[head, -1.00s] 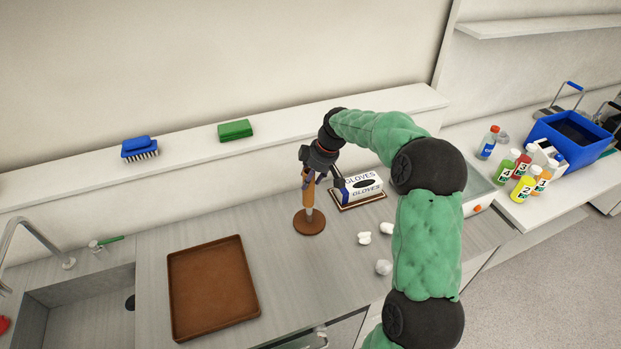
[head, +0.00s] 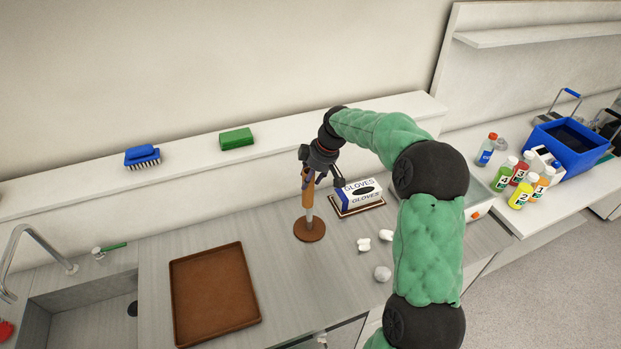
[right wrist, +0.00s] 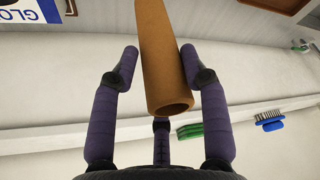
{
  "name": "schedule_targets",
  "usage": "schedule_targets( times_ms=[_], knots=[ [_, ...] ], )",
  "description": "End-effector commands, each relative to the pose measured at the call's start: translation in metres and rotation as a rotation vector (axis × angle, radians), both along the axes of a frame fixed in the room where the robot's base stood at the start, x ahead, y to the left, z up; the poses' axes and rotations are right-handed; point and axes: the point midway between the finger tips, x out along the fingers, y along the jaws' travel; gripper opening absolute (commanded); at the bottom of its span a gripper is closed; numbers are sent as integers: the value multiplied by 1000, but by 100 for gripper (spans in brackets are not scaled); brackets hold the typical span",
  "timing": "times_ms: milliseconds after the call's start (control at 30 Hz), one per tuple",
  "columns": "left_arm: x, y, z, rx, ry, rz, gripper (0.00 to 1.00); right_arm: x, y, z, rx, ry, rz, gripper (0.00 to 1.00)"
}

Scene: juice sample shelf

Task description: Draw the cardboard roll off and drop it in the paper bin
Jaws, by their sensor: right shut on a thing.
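The cardboard roll (head: 308,193) is a brown tube, upright around the rod of a stand with a round brown base (head: 310,231). A short length of bare rod shows between the roll's lower end and the base. My right gripper (head: 311,177) is shut on the upper part of the roll. In the right wrist view the roll (right wrist: 163,60) runs between the two purple fingers (right wrist: 158,60), with an open end towards the camera. No paper bin shows in either view. My left gripper is not in view.
A glove box (head: 359,194) stands just right of the stand, with white crumpled pieces (head: 383,273) in front. A brown tray (head: 214,292) lies left on the counter, beside the sink (head: 85,312). Several bottles (head: 520,193) and a blue crate (head: 570,146) are at right.

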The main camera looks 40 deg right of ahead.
Motion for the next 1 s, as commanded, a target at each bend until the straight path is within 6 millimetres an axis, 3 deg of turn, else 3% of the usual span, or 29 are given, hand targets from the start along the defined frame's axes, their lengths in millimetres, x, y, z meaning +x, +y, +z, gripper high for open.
schedule_targets(
  times_ms=[600, 1000],
  knots=[
    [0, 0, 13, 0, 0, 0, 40, 0, 0, 21, -2, 0, 1, 0],
    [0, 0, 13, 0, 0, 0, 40, 0, -1, 21, -1, 2, 1, 0]
  ],
)
